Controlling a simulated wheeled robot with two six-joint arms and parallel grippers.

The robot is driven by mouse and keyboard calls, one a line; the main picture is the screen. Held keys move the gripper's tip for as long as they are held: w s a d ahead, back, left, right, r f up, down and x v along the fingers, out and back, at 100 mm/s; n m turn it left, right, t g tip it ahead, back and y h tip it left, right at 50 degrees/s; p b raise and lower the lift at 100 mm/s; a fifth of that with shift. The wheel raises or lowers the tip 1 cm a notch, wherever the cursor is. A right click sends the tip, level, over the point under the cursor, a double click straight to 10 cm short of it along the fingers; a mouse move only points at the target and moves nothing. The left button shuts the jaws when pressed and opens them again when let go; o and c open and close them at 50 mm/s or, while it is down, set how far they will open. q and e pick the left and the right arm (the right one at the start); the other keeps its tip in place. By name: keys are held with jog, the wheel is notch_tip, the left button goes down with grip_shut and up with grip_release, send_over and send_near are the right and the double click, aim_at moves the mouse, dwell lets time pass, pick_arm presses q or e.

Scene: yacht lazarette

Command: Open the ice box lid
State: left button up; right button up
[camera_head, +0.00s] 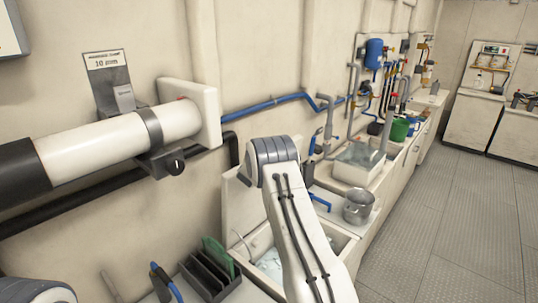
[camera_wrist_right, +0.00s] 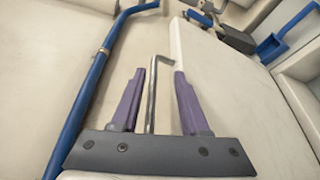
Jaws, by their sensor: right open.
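The ice box (camera_head: 352,243) is in the lower middle of the head view, partly hidden by my right arm, with pale ice (camera_head: 270,264) visible inside. A cream panel that looks like its lid (camera_head: 236,212) stands upright against the wall behind the opening. In the right wrist view, my right gripper (camera_wrist_right: 156,82) has its purple fingers apart. A thin metal rod with a bent top (camera_wrist_right: 152,95) shows between them, apparently clear of both fingers. A pale panel edge (camera_wrist_right: 178,48) lies just beyond. The right gripper is hidden in the head view. My left gripper is out of view.
A steel pot (camera_head: 357,207) and a water-filled sink (camera_head: 358,163) lie further along the counter. A black rack with a green board (camera_head: 217,252) and blue-handled tool (camera_head: 165,280) are at the front left. A blue pipe (camera_wrist_right: 95,75) runs left of the right gripper.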

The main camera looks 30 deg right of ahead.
jog(key=b+v, duration=0.2)
jog(key=v, duration=0.7)
jog(key=shift+b, duration=0.3)
jog(key=shift+a, duration=0.1)
